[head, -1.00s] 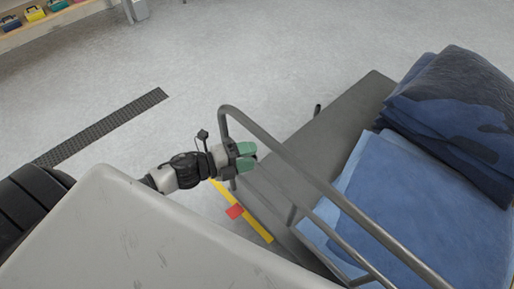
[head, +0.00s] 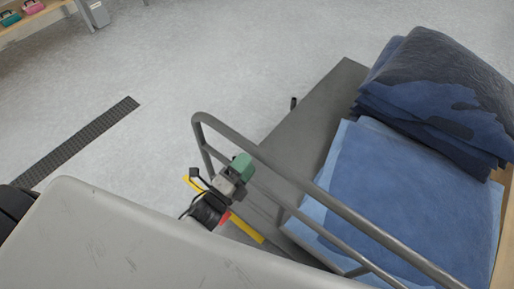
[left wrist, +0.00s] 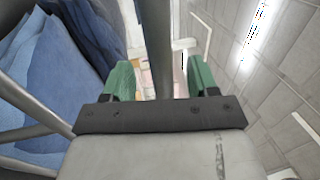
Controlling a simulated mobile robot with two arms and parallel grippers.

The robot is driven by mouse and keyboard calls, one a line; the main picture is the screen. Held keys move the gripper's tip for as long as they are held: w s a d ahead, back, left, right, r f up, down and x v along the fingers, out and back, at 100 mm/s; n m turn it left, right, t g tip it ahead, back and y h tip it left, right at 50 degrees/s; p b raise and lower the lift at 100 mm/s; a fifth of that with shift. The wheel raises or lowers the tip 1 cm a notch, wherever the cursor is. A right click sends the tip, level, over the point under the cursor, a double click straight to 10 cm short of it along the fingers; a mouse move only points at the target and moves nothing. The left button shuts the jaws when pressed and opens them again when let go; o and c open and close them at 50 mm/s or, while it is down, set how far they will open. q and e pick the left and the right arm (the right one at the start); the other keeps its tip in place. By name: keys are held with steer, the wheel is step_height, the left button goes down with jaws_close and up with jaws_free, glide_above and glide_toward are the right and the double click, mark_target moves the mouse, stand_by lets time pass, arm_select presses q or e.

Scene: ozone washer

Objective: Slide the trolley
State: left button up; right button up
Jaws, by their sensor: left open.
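The trolley has a flat grey deck (head: 318,112) and a tubular grey handle frame (head: 338,208) at its near end. Folded blue cloths (head: 400,190) lie on the deck, with a darker blue pile (head: 435,85) behind them. My left gripper (head: 242,167) has green fingertips and is at the handle's top rail, near its left bend. In the left wrist view, the open fingers (left wrist: 160,82) stand on either side of a grey handle bar (left wrist: 155,40); contact cannot be told. My right gripper is not in view.
A dark floor grate (head: 80,142) is at the left. Open floor (head: 210,60) extends behind the trolley.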

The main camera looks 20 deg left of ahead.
mark_target(260, 149)
arm_select(q)
steer(key=x, duration=0.5)
steer(key=shift+w+p, duration=0.15)
steer(key=shift+p, duration=0.2)
jaws_close()
steer(key=shift+w+d, duration=0.15)
steer(key=shift+w, duration=0.05)
steer(key=shift+w+r+b, duration=0.15)
steer(key=shift+w+b, duration=0.05)
steer(key=shift+b, duration=0.1)
steer(key=shift+w+d, duration=0.1)
steer(key=shift+w, duration=0.05)
steer(key=shift+c, duration=0.7)
jaws_free()
steer(key=shift+w, duration=0.1)
steer(key=shift+o, duration=0.7)
